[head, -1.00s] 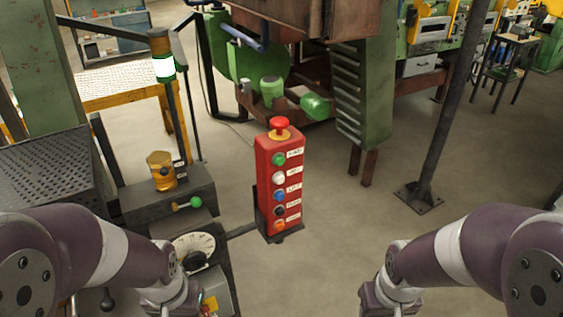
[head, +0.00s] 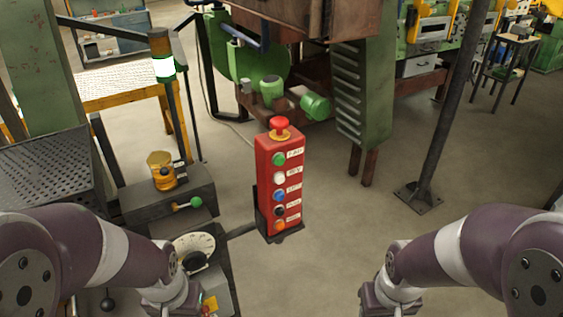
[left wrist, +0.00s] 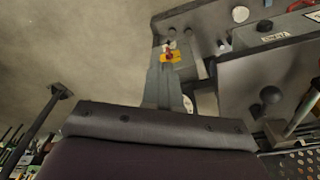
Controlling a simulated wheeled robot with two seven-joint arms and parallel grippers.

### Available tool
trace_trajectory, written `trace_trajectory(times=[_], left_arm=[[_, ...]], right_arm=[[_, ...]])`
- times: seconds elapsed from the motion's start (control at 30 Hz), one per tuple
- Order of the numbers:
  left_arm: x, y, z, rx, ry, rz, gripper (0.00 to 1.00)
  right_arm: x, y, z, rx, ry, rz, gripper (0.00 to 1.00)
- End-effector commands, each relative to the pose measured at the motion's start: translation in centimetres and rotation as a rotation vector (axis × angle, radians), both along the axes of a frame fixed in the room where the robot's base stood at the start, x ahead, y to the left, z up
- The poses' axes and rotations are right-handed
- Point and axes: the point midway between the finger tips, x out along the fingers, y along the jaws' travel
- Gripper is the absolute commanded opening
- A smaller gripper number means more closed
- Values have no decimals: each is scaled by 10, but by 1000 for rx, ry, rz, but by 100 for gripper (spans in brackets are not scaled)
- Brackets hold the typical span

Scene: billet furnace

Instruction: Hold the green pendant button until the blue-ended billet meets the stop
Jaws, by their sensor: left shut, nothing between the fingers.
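The red pendant box (head: 279,180) stands upright at the middle of the head view. Its green button (head: 278,159) is the top one in the column, under a red mushroom knob (head: 279,124). White, blue, black and orange buttons sit below it. Nothing touches the green button.
A console with a green-knobbed lever (head: 196,202) and a round dial (head: 194,247) stands left of the pendant. A perforated dark table (head: 45,165) is at far left. A dark post (head: 445,110) rises at right. The floor between pendant and post is clear.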

Motion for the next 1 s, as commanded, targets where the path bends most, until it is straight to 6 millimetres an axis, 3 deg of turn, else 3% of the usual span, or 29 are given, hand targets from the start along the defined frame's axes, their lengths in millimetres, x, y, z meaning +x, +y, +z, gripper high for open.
trace_trajectory(times=[0.17, 0.27, 0.37, 0.57, 0.73, 0.83, 1.0], left_arm=[[-12, -32, 4, 5, 58, -142, 0], [-11, -74, -3, -12, 56, -234, 0], [11, -118, -11, -81, -64, -124, 0], [64, -202, -5, -395, -349, 340, 0], [111, -252, 38, -952, -530, 891, 0], [135, -254, 77, -1348, -552, 1165, 0], [150, -244, 134, -1836, -469, 1367, 0]], right_arm=[[0, 0, 18, 0, 0, 0, 43], [0, 0, 33, 0, 0, 0, 43], [0, 0, 42, 0, 0, 0, 43], [0, 0, 57, 0, 0, 0, 43], [0, 0, 65, 0, 0, 0, 43], [0, 0, 64, 0, 0, 0, 43], [0, 0, 63, 0, 0, 0, 43]])
